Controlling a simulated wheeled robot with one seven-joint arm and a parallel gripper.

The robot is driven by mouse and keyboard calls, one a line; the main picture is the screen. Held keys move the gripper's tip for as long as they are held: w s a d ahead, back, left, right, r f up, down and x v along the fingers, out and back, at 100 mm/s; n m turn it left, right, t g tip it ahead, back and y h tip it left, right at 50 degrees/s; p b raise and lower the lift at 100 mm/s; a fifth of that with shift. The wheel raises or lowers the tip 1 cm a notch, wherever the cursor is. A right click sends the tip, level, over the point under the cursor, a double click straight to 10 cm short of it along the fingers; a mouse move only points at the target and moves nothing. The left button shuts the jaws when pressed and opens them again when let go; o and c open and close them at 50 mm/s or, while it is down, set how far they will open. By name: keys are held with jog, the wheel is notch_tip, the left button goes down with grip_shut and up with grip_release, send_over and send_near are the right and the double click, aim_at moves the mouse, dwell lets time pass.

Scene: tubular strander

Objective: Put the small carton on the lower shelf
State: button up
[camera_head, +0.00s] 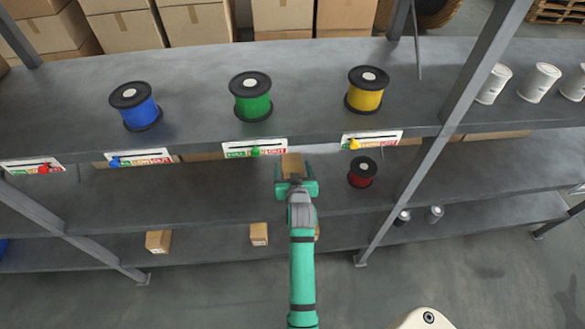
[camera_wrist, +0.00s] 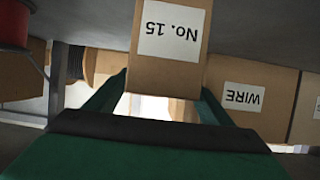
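My gripper (camera_head: 293,184) reaches forward at the middle of the rack, with its fingers on both sides of a small brown carton (camera_head: 292,165). The wrist view, which is upside down, shows the carton's white "No. 15" label (camera_wrist: 172,29) and the fingers (camera_wrist: 163,100) against its sides. The carton is in front of or over the middle shelf (camera_head: 210,185); I cannot tell whether it touches it. A red spool (camera_head: 362,172) stands to its right on that shelf. The lowest shelf (camera_head: 205,243) holds small cartons (camera_head: 158,241) (camera_head: 259,234); another is mostly hidden behind my arm.
The upper shelf (camera_head: 200,85) carries blue (camera_head: 135,106), green (camera_head: 251,97) and yellow (camera_head: 367,90) spools. Label plates (camera_head: 254,148) hang along its front edge. Slanted grey posts (camera_head: 440,135) stand at both sides. White cans (camera_head: 539,82) stand at right. The lowest shelf has bare room between its cartons.

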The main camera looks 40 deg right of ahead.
jog(key=v, duration=1.2)
jog(key=s+a+f+n+t+y, duration=0.1)
jog(key=s+a+f, duration=0.3)
jog(key=a, duration=0.5)
jog(key=s+a+f+n+t+y, duration=0.1)
jog(key=s+a+n, duration=0.1)
jog(key=s+a, duration=0.65)
jog(key=s+a+r+n+t+y, duration=0.1)
jog(key=s+a+r+y, duration=0.1)
jog(key=s+a, duration=0.5)
jog(key=s+a+r+n+t+y, duration=0.1)
jog(key=s+a+r+n+y, duration=0.1)
jog(key=s+a, duration=0.5)
notch_tip(320, 180, up, 3)
jog(key=shift+s+a+f+y, duration=0.1)
jog(key=shift+s+a+y, duration=0.15)
jog(key=shift+s+y, duration=0.35)
jog(key=shift+s, duration=0.1)
